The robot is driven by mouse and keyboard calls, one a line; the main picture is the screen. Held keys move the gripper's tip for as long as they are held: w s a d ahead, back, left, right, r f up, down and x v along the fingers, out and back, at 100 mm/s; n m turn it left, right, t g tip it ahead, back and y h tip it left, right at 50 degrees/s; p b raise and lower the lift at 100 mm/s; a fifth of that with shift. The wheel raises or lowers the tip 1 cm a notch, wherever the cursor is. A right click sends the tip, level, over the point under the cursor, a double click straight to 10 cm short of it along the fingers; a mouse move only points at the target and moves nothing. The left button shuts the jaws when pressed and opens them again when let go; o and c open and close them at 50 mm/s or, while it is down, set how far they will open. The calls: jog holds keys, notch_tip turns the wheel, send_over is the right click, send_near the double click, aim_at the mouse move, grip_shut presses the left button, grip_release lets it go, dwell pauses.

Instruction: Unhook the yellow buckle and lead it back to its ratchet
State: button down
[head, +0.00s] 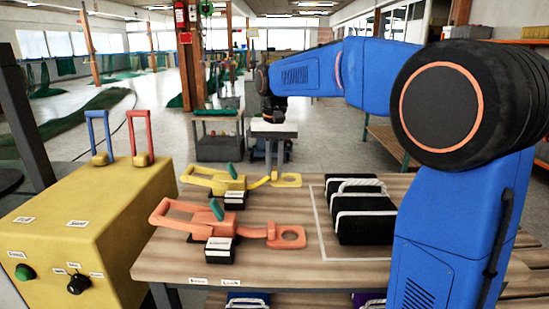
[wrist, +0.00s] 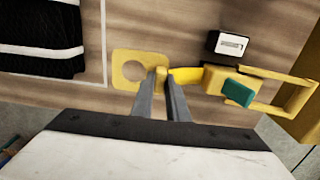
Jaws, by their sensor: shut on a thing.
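The yellow buckle (wrist: 161,77) is a small upright piece at the end of a short yellow strap (wrist: 186,75). My gripper (wrist: 162,73) is shut on it, one finger on each side. The buckle is at the right edge of a flat yellow plate (wrist: 127,62) with a round hole; whether it still engages the plate is hidden by the fingers. The strap runs to the yellow ratchet (wrist: 216,80), which has a teal lever (wrist: 238,93) and a loop handle. In the head view the ratchet (head: 225,181) and plate (head: 290,180) lie at the table's far side, under my gripper (head: 272,172).
An orange ratchet (head: 190,216) with its own strap and holed plate (head: 289,238) lies nearer. A black strapped bundle (head: 361,222) lies right, inside a white outline. A black labelled block (wrist: 228,43) sits by the yellow ratchet. A yellow control box (head: 100,215) stands left.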

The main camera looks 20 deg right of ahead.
aim_at(275, 180)
jog(key=shift+f, duration=2.55)
jog(key=c, duration=1.7)
grip_release()
jog(key=shift+o, duration=0.2)
notch_tip(275, 180, up, 18)
jog(key=shift+f, duration=0.25)
notch_tip(275, 180, down, 18)
jog(key=shift+r, duration=0.25)
